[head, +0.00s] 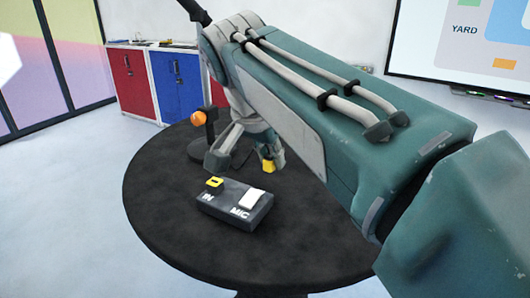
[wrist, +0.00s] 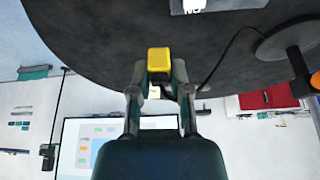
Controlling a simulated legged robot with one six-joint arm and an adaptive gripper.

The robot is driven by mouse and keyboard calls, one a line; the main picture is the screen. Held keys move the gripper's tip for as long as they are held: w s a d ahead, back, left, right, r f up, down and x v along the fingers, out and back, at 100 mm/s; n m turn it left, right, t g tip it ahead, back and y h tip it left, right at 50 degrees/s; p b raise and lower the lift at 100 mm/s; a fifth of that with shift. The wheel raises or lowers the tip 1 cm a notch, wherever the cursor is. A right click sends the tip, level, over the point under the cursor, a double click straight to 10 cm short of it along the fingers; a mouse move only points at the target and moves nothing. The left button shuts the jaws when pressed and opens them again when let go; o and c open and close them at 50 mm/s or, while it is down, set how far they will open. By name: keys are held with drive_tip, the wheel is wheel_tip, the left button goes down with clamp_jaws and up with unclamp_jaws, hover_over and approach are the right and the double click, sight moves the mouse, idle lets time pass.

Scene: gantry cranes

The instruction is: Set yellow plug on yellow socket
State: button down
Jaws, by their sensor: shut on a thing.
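The yellow plug (head: 268,166) is held at the tip of my gripper (head: 268,154), above the round black table (head: 165,220). In the wrist view the plug (wrist: 158,60) sits between the two fingertips (wrist: 158,78), which are shut on it. The yellow socket (head: 214,182) is on top of a dark grey box (head: 235,212), above its "IN" label. The plug is behind and to the right of the socket in the head view, apart from it. My arm hides part of the table's right side.
A white block (head: 251,198) sits on the box by the "MIC" label. A dark stand with an orange ball (head: 198,118) is at the table's back left; a cable (wrist: 228,60) runs near the plug. Red (head: 128,82) and blue (head: 177,83) cabinets stand behind. The table's front is clear.

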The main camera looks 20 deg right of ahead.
drive_tip(key=shift+w+a+f, duration=0.4)
drive_tip(key=shift+w+a, duration=0.95)
drive_tip(key=shift+w, duration=0.15)
drive_tip(key=shift+w+a+f, duration=0.4)
drive_tip(key=shift+w+a, duration=0.9)
drive_tip(key=shift+w, duration=0.15)
drive_tip(key=shift+w+a+f, duration=0.4)
drive_tip(key=shift+w+a, duration=0.95)
drive_tip(key=shift+w, duration=0.15)
drive_tip(key=shift+w, duration=0.1)
drive_tip(key=shift+w+d+f, duration=0.15)
drive_tip(key=shift+f, duration=1.6)
idle(1.7)
